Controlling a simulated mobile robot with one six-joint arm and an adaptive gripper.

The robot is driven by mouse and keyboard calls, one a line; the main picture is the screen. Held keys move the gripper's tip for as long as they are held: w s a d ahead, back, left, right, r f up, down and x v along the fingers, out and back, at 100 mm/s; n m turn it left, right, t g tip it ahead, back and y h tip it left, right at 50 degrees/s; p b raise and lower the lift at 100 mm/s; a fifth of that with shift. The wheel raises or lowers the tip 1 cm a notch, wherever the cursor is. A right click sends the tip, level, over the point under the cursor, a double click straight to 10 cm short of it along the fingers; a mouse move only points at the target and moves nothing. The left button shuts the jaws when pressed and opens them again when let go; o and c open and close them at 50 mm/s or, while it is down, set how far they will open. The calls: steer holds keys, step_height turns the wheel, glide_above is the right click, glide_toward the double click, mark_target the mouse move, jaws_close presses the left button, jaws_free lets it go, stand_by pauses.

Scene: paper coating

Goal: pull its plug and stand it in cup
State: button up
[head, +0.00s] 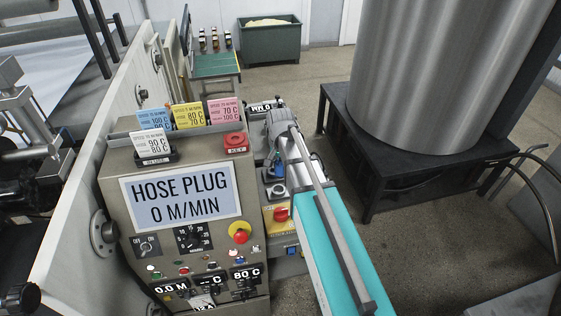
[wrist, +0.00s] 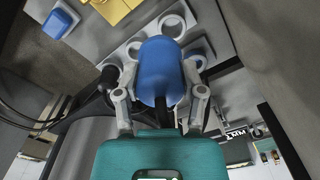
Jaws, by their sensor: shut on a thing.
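My gripper (wrist: 155,92) has its two pale fingers on either side of a rounded blue plug (wrist: 160,66) in the wrist view and is shut on it. Pale round cups or sockets show beyond the plug: one ring (wrist: 172,26) above it, another (wrist: 132,50) to its left. I cannot tell whether the plug is clear of its seat. In the head view my gripper (head: 284,128) is beside the control cabinet, over the small grey station (head: 274,190). My arm and gripper hide much of that station, and the plug's lower end is hidden.
The control cabinet (head: 150,242) shows "HOSE PLUG 0 M/MIN" on its screen (head: 182,196). Coloured cards (head: 188,115) stand on its top. A yellow panel with a red knob (head: 281,214) is close by. A large steel drum (head: 435,80) on a black stand (head: 400,180) is right.

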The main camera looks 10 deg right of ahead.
stand_by(0.6)
steer(key=w+f+b, duration=0.4)
steer(key=shift+f+b, duration=0.35)
steer(key=shift+f, duration=0.2)
stand_by(0.4)
steer(key=shift+f+b, duration=2.65)
steer(key=shift+b, duration=0.2)
steer(key=shift+f+b, duration=1.5)
steer(key=o, duration=1.3)
steer(key=shift+c, duration=0.2)
steer(key=shift+r, duration=0.15)
